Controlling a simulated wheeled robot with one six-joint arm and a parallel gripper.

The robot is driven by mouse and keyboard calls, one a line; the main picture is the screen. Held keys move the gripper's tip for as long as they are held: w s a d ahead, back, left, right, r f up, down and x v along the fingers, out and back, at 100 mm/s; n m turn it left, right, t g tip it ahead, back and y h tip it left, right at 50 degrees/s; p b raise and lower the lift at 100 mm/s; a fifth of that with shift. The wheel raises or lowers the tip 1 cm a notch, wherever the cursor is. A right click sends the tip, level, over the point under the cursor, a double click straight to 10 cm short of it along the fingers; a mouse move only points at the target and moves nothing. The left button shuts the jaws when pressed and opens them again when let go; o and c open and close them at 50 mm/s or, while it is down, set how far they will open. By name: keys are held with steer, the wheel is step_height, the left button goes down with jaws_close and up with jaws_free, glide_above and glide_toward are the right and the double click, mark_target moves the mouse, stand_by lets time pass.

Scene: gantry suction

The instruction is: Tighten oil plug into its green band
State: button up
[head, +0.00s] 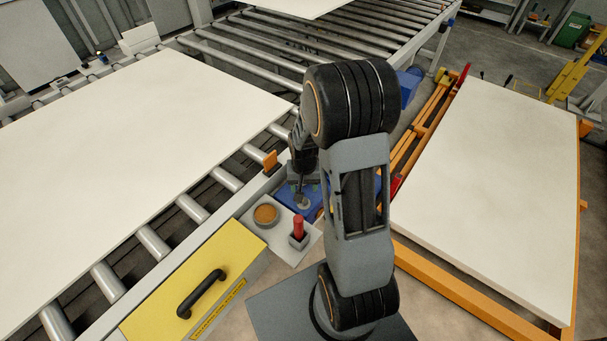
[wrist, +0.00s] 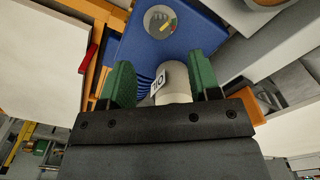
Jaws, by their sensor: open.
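The oil plug (wrist: 173,82) is a pale grey cylinder with a white label reading OIL, on the blue housing (wrist: 185,35). In the wrist view my gripper (wrist: 160,72) is open, with one green finger on each side of the plug. I cannot tell whether either finger touches it. Beyond the plug is a round grey dial (wrist: 160,22) with small green, yellow and red marks; its exact reading is too small to tell. In the head view my gripper is over the blue housing (head: 285,196), and my arm hides much of it; the plug is not clearly visible there.
A grey tray (head: 283,252) holds a round orange-brown piece (head: 265,214) and a red-handled tool (head: 298,228) in a cup. A yellow panel (head: 165,308) has a black handle. White sheets lie on the roller conveyor (head: 188,207) at left and an orange frame (head: 470,300) at right.

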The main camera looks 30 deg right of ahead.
steer(key=shift+r, duration=2.9)
steer(key=n+t+b, duration=0.1)
steer(key=t+b, duration=0.1)
steer(key=b, duration=1.3)
glide_above(304, 200)
steer(key=w, duration=0.4)
step_height(304, 200, down, 6)
steer(key=s+f+n+b, duration=0.1)
steer(key=f+n+b, duration=0.1)
steer(key=b, duration=0.1)
steer(key=s+f+n+g+b, duration=0.1)
steer(key=f+n+b, duration=0.2)
steer(key=s+f+n+g+b, duration=0.1)
steer(key=s+f+n+b, duration=0.1)
steer(key=n+b, duration=0.1)
steer(key=shift+f+b, duration=0.35)
steer(key=shift+b, duration=0.25)
